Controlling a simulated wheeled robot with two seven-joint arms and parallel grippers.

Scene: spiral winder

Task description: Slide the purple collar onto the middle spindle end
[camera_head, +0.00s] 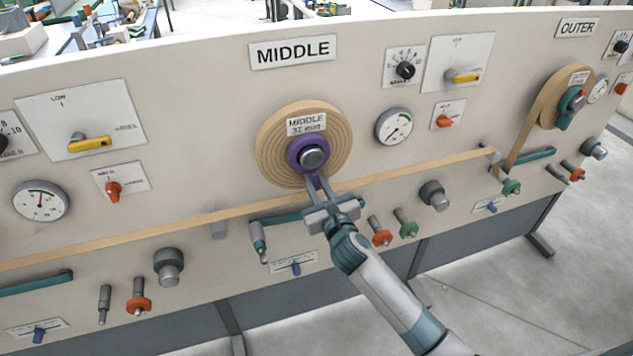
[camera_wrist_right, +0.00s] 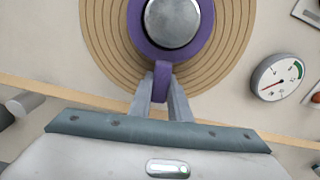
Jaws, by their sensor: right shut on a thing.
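The purple collar (camera_head: 296,146) is a ring around the grey middle spindle end (camera_head: 313,157), in front of the tan wound disc (camera_head: 337,125) under the MIDDLE sign. In the right wrist view the collar (camera_wrist_right: 206,38) encircles the round metal spindle end (camera_wrist_right: 172,18). How far it is pushed along the spindle I cannot tell. My right gripper (camera_head: 318,183) is below the spindle, its fingers pointing up at the collar. In the wrist view the gripper (camera_wrist_right: 162,90) is shut on the collar's purple tab at its lower edge. My left gripper is not in view.
A tan strip (camera_head: 130,236) runs across the panel behind my right gripper. A teal-handled lever (camera_head: 258,240), a red knob (camera_head: 382,238) and a green knob (camera_head: 408,228) stick out nearby. A gauge (camera_head: 394,126) sits right of the disc. The OUTER spindle (camera_head: 575,100) is far right.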

